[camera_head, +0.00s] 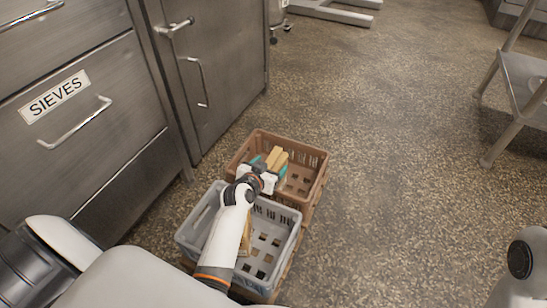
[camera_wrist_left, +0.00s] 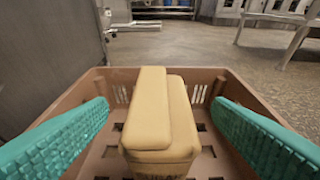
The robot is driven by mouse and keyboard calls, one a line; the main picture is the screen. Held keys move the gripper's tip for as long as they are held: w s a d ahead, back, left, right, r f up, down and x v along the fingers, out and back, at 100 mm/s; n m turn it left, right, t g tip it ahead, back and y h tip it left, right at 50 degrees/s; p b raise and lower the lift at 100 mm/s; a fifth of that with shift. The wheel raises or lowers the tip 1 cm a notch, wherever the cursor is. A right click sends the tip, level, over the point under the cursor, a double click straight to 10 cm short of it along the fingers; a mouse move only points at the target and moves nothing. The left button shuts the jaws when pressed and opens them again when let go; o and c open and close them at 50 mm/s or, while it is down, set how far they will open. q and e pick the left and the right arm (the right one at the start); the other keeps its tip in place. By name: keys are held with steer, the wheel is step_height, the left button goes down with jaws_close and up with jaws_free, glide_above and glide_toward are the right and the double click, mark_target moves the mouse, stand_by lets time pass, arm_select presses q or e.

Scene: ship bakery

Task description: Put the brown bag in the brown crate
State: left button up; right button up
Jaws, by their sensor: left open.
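The brown bag, a tan block-like package (camera_head: 277,157), is inside the brown crate (camera_head: 316,186). In the left wrist view the bag (camera_wrist_left: 148,112) stands in the middle with a stepped top, and the brown crate's far wall (camera_wrist_left: 100,86) is behind it. My left gripper (camera_head: 269,166) is open over the crate, its teal fingers on either side of the bag. In the left wrist view a gap shows between the bag and each finger. The bag's underside is hidden. My right gripper is not in view.
A grey crate (camera_head: 190,233) stands in front of the brown crate, under my left arm, with a tan item (camera_head: 246,240) partly hidden in it. Steel cabinets (camera_head: 215,70) stand at left. A steel stand (camera_head: 520,90) is at right. The floor between is clear.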

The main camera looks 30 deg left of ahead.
arm_select(q)
steer(key=p+v, duration=0.1)
steer(key=v, duration=0.2)
steer(key=shift+r, duration=0.1)
steer(key=shift+s, duration=0.1)
stand_by(0.4)
